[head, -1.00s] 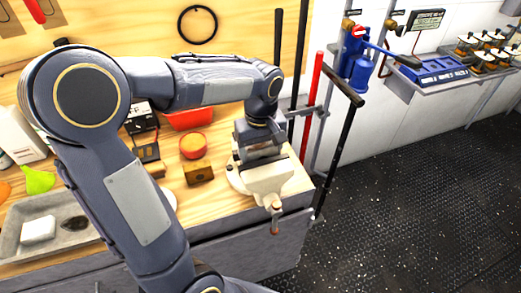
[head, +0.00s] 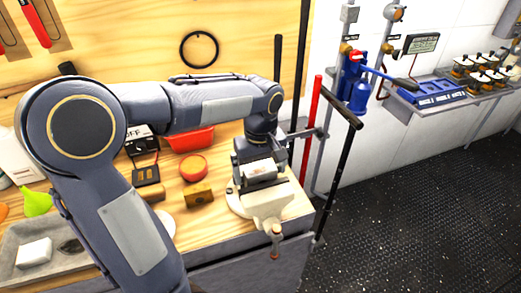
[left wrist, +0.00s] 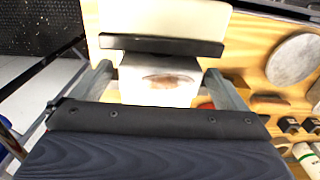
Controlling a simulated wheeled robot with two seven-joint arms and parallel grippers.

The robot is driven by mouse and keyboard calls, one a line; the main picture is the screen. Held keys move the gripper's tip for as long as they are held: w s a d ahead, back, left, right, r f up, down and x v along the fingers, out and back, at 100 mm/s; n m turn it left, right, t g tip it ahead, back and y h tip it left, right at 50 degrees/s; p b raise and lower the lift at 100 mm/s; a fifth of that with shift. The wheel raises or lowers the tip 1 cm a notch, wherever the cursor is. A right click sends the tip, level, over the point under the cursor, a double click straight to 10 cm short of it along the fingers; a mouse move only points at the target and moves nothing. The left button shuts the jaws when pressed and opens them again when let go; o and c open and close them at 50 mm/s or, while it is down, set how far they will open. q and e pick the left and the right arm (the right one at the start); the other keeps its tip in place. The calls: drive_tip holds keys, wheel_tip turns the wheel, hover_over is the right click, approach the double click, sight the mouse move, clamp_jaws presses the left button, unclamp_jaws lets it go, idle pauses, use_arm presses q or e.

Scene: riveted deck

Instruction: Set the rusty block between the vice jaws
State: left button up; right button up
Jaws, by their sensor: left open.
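The rusty block (left wrist: 160,82) is pale with a brown rust patch on top. In the left wrist view it lies beside the dark jaw plate of the cream vice (left wrist: 160,14), with little or no gap. In the head view the block (head: 259,170) shows at the jaws of the vice (head: 266,203), partly hidden by my gripper. My left gripper (head: 258,163) is over the vice, pointing down. Its fingers are open, one on each side of the block. The far jaw is hidden under the gripper body in the left wrist view. My right gripper is out of view.
A brass-coloured block (head: 198,195) and a round orange-topped tin (head: 194,167) stand left of the vice. A red tray (head: 190,138) is behind them. Red and black bars (head: 312,130) stand upright at the bench's right end. A grey tray (head: 75,262) is at the left.

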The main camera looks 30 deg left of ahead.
sight(260, 170)
use_arm(q)
wheel_tip(260, 170, up, 10)
drive_tip(key=shift+f, duration=0.25)
drive_tip(key=shift+s+r, duration=0.15)
drive_tip(key=shift+r, duration=0.05)
drive_tip(key=s+d+f+m+t+h, duration=0.2)
drive_tip(key=s+f+m, duration=0.2)
drive_tip(key=s, duration=0.4)
drive_tip(key=s+d+f+m+t+h, duration=0.1)
drive_tip(key=s+d+f+m+t, duration=0.1)
drive_tip(key=s, duration=0.6)
wheel_tip(260, 170, down, 3)
drive_tip(key=shift+s+r+m+t+h, duration=0.1)
drive_tip(key=shift+s+m+t+h, duration=0.3)
drive_tip(key=shift+m+t, duration=0.6)
drive_tip(key=shift+d, duration=0.1)
